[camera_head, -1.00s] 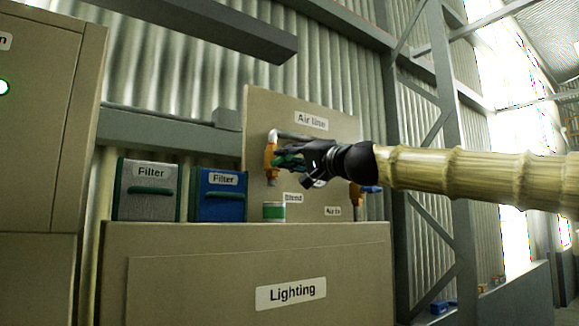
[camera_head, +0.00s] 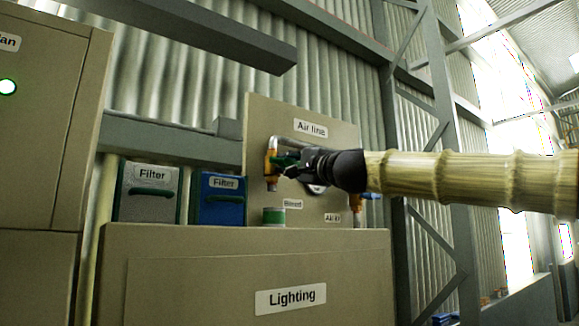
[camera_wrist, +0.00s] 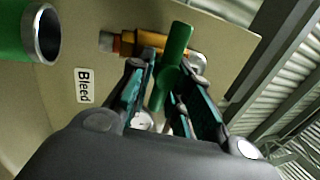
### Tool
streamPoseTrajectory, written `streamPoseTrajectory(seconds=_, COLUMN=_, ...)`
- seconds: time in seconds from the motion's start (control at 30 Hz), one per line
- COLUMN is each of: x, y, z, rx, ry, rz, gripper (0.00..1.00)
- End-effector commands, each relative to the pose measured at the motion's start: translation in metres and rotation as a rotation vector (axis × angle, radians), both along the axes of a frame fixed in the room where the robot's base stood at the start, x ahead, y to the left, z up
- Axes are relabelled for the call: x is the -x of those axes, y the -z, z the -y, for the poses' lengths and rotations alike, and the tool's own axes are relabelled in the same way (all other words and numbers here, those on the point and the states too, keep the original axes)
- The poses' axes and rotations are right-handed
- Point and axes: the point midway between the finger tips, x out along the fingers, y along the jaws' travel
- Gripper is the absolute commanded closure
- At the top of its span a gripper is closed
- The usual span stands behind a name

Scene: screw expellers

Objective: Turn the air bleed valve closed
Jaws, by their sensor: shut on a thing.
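The air bleed valve is a brass body (camera_head: 271,165) with a green handle on the "Air line" panel (camera_head: 348,140). In the wrist view the brass body (camera_wrist: 143,42) lies across the top, with the green handle (camera_wrist: 175,50) over it. My gripper (camera_head: 290,163) reaches in from the right at the valve. In the wrist view its teal-padded fingers (camera_wrist: 165,88) are on either side of the handle's lower part and shut on it. The fingers hide part of the handle in the head view. A "Bleed" label (camera_wrist: 84,86) is beside the valve.
A green and silver cup (camera_head: 274,216) stands below the valve on the "Lighting" cabinet (camera_head: 200,245). Two filter boxes, grey (camera_head: 148,205) and blue (camera_head: 218,208), stand to the left.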

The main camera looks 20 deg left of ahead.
Motion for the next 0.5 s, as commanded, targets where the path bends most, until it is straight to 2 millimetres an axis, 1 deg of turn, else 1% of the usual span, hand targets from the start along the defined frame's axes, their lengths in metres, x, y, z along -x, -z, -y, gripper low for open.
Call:
streamPoseTrajectory(seconds=0.03, x=0.0005, y=-0.0124, z=0.006, rx=-0.014, ry=0.009, rz=0.007, gripper=1.0)
streamPoseTrajectory(seconds=0.33, x=0.0007, y=-0.0129, z=0.0062, rx=-0.013, ry=0.009, rz=0.007, gripper=1.0)
streamPoseTrajectory(seconds=0.37, x=0.0007, y=-0.0129, z=0.0062, rx=-0.013, ry=0.009, rz=0.007, gripper=0.77)
streamPoseTrajectory(seconds=0.4, x=0.0006, y=-0.0129, z=0.0063, rx=-0.013, ry=0.009, rz=0.007, gripper=0.7)
streamPoseTrajectory(seconds=0.43, x=0.0005, y=-0.0126, z=0.0063, rx=-0.013, ry=0.009, rz=0.007, gripper=0.64)
streamPoseTrajectory(seconds=0.5, x=0.0002, y=-0.011, z=0.0058, rx=-0.012, ry=0.009, rz=0.006, gripper=0.64)
